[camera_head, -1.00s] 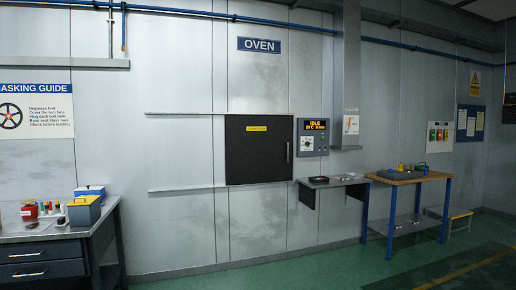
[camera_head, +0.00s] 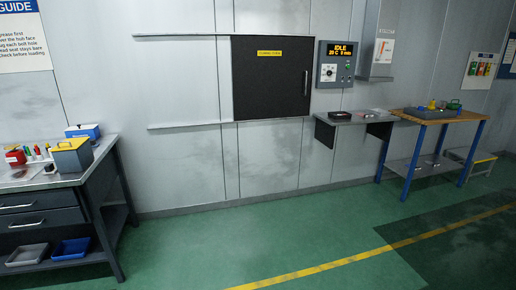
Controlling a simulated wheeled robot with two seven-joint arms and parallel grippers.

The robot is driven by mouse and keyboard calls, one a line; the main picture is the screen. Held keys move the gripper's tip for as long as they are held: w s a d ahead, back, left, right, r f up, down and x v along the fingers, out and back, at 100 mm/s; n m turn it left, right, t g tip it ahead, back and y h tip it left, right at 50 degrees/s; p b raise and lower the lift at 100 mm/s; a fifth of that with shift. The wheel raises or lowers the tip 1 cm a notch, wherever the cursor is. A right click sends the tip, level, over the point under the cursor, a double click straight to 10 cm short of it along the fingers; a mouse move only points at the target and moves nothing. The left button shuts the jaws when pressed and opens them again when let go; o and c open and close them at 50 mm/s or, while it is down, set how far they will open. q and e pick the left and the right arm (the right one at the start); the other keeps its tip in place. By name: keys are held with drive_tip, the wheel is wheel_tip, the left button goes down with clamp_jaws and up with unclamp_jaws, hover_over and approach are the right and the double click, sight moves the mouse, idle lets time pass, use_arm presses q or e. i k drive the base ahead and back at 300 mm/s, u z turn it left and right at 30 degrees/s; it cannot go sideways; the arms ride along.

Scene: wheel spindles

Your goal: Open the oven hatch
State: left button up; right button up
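The oven hatch (camera_head: 270,85) is a dark, flat panel with a yellow label on the wall, in the upper middle of the head view. It looks closed. A vertical handle (camera_head: 306,83) is near its right edge. Two horizontal rails (camera_head: 183,125) run along the wall to the left, at the hatch's top and bottom. Neither of my grippers shows in this view.
An oven control panel (camera_head: 335,64) reading IDLE is right of the hatch. A small wall shelf (camera_head: 352,127) sits below it. A wooden-topped table (camera_head: 470,117) stands further right, a workbench (camera_head: 50,182) at left. Green floor (camera_head: 230,235) before the hatch is clear.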

sight(272, 75)
drive_tip(key=z, duration=0.3)
drive_tip(key=i, duration=2.5)
drive_tip(key=z, duration=0.85)
drive_tip(key=i, duration=1.85)
drive_tip(key=z, duration=0.3)
